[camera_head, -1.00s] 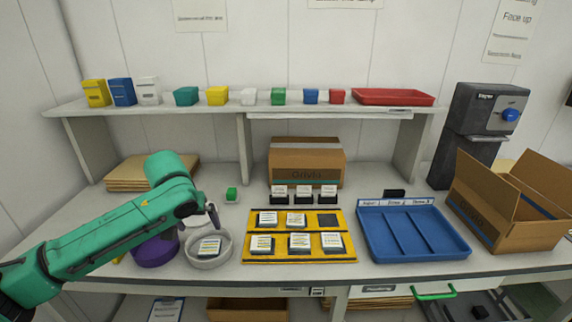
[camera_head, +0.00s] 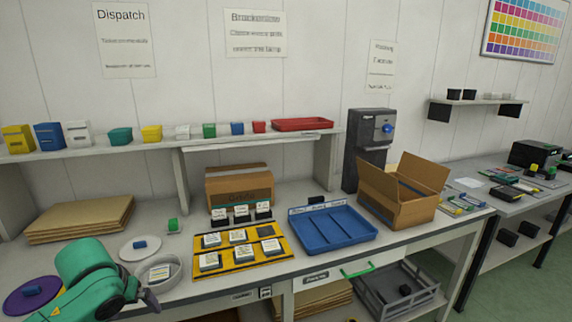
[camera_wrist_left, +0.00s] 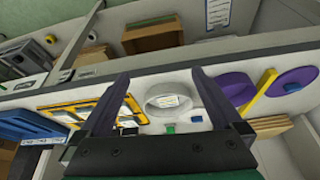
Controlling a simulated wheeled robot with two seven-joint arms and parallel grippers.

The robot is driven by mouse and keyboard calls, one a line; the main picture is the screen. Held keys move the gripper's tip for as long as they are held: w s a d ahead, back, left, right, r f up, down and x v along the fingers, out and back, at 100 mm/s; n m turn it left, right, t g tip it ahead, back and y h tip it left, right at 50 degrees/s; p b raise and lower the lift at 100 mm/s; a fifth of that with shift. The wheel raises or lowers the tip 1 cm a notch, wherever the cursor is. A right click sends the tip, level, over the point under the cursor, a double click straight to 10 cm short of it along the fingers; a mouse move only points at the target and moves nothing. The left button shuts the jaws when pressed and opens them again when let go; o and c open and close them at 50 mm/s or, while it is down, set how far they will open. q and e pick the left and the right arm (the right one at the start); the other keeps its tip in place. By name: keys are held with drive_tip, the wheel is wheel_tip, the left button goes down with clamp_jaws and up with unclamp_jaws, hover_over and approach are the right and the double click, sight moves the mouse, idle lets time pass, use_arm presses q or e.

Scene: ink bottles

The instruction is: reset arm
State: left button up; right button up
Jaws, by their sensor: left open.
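My left gripper (camera_head: 146,297) is at the lower left of the head view, beside the front rim of a round grey dish (camera_head: 177,279). In the left wrist view its two dark fingers (camera_wrist_left: 158,77) are spread apart with nothing between them in grip. The dish, seen beyond the fingers in that view (camera_wrist_left: 151,104), holds a bottle with a white label (camera_head: 159,273). Several white-labelled, dark-based bottles (camera_head: 238,236) sit on a yellow tray (camera_head: 243,265). My right gripper is not visible.
A blue tray (camera_head: 352,240) and an open carton (camera_head: 400,213) stand to the right. A shelf with several coloured boxes (camera_head: 120,136) runs behind.

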use_arm(q)
drive_tip(key=s+d+f+m+h, duration=0.1)
drive_tip(key=s+d+f+m, duration=0.1)
drive_tip(key=s+d+f, duration=0.3)
drive_tip(key=s+d+f+m+h, duration=0.1)
drive_tip(key=s+d+f+m, duration=0.2)
drive_tip(key=d+f, duration=0.45)
drive_tip(key=s+a+f, duration=0.2)
drive_tip(key=s, duration=0.7)
drive_tip(key=s+f+g, duration=0.1)
drive_tip(key=s+f, duration=0.1)
drive_tip(key=f, duration=1.2)
drive_tip(key=s+f+g, duration=0.1)
drive_tip(key=s+f, duration=0.1)
drive_tip(key=f, duration=1.1)
drive_tip(key=s+a+f+g, duration=0.1)
drive_tip(key=s+a+f, duration=0.2)
drive_tip(key=s+f, duration=0.8)
drive_tip(key=s, duration=0.4)
drive_tip(key=shift+y, duration=0.4)
